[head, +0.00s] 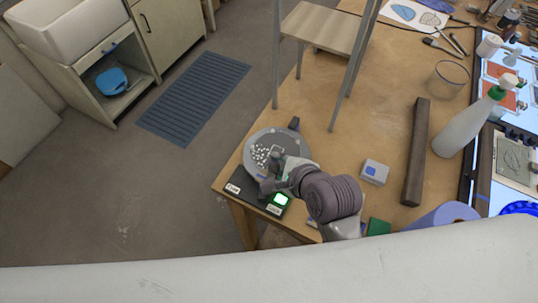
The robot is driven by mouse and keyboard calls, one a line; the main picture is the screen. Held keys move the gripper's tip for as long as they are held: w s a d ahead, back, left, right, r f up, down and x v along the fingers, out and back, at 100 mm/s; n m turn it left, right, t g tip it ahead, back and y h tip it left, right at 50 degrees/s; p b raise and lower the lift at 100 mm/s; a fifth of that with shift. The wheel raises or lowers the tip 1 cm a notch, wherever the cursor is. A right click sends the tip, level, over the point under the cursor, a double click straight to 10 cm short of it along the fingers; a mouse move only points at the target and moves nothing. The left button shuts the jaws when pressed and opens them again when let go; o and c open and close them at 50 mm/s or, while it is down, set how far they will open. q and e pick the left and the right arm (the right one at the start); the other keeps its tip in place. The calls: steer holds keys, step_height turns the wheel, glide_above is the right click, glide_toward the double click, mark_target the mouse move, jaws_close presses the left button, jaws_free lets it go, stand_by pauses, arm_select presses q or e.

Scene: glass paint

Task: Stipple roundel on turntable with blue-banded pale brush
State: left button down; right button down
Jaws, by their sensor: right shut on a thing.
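The turntable (250,144) is a grey disc near the left corner of the wooden table. The roundel (260,156) on it shows as a patch of white dots on a darker ground, partly covered by my right gripper. My right gripper (270,172) is over the near right part of the disc, shut on what seems to be the brush. The brush is almost wholly hidden; a small blue patch shows by the fingers. I cannot tell whether its tip touches the roundel. My left gripper is not in view.
A black control base with a lit green button (280,199) is at the table corner. A white box with a blue square (375,172), a dark wooden bar (416,150), a spray bottle (465,128) and a glass (447,79) stand right.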

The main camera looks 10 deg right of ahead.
steer(key=shift+s+d, duration=0.4)
steer(key=shift+d, duration=0.3)
steer(key=shift+f, duration=0.8)
steer(key=shift+f, duration=0.35)
stand_by(0.6)
steer(key=shift+a+r, duration=0.1)
steer(key=shift+r, duration=0.05)
